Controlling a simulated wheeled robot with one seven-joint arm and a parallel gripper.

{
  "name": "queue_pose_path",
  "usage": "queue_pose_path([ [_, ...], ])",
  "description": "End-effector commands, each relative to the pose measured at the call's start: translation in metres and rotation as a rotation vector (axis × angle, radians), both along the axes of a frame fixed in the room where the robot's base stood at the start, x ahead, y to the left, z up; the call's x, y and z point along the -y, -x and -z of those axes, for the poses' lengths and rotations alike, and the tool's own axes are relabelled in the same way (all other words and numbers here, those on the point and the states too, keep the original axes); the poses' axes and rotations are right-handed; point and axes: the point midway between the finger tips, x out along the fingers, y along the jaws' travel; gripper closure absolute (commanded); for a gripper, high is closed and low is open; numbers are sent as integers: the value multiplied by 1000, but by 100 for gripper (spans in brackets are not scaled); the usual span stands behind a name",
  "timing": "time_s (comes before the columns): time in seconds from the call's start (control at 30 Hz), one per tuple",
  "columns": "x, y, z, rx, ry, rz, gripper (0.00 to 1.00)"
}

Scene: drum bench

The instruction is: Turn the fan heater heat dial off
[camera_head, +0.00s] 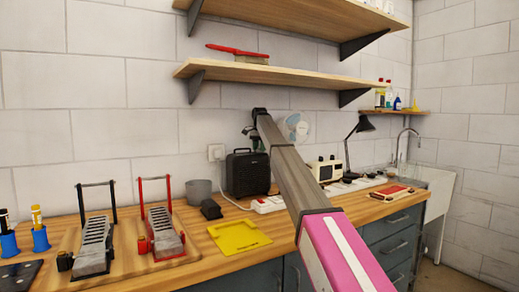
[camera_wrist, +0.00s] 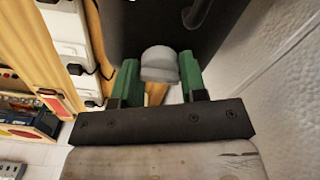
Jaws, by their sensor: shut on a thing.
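The fan heater (camera_head: 248,173) is a black box standing on the wooden bench by the wall. My gripper (camera_head: 251,134) is at its top, reaching down from the end of my arm, and its fingers are small and hard to make out there. In the wrist view the green fingers of my gripper (camera_wrist: 160,78) are shut on a rounded light grey heat dial (camera_wrist: 158,60). The dial stands out from the dark heater body (camera_wrist: 150,22). No dial marking is readable, so its setting cannot be told.
A white socket strip (camera_head: 268,204) lies right of the heater, with a cream box-shaped device (camera_head: 325,170) and a black lamp (camera_head: 364,125) beyond. A grey pot (camera_head: 199,190) and a yellow tray (camera_head: 239,236) are left and in front. A shelf (camera_head: 270,73) hangs above.

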Motion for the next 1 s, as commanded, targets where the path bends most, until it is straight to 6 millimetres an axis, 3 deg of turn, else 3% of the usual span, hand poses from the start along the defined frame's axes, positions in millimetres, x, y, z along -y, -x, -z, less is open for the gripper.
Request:
queue_pose_path([
  [0.13, 0, 0, 0, 1, -1, -1, 85],
  [0.17, 0, 0, 0, 1, -1, -1, 54],
  [0.2, 0, 0, 0, 1, -1, -1, 41],
  [0.23, 0, 0, 0, 1, -1, -1, 35],
  [0.67, 0, -1, -6, 0, 0, 1, 35],
  [1.0, -1, -2, -55, 1, 0, 0, 35],
])
